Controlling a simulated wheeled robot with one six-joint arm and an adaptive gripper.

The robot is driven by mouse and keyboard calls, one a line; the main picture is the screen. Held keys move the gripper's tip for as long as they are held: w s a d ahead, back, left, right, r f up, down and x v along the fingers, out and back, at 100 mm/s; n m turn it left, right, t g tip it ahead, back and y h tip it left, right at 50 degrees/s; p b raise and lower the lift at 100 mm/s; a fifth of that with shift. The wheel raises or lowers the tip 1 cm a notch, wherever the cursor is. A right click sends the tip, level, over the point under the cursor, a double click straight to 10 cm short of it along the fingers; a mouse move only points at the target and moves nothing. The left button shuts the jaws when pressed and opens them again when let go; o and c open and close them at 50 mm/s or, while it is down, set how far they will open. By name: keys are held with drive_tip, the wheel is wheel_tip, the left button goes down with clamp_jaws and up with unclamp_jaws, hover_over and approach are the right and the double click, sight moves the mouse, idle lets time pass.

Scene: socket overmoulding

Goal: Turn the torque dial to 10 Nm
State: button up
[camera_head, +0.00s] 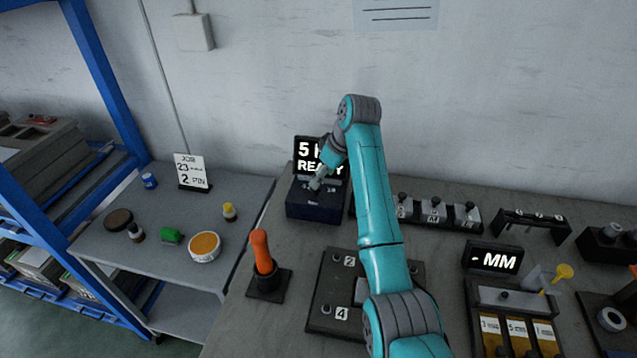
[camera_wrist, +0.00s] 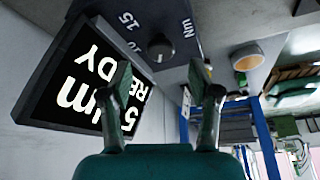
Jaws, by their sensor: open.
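The torque unit is a dark blue box (camera_head: 312,212) at the back of the bench by the wall. Its black display (camera_head: 303,148) is partly covered by my arm; in the wrist view the display (camera_wrist: 88,82) appears upside down and reads 5 Nm READY. In the head view my gripper (camera_head: 316,183) is over the box.
An orange-handled tool (camera_head: 262,252) stands at the bench's front left. A dark numbered plate (camera_head: 328,296) lies partly under my arm. Several small grey blocks (camera_head: 433,208) and an MM display (camera_head: 493,258) are to the right. A side table (camera_head: 150,255) holds jars and a job card.

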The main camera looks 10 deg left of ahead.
drive_tip(key=shift+x, duration=2.1)
drive_tip(key=c, duration=1.2)
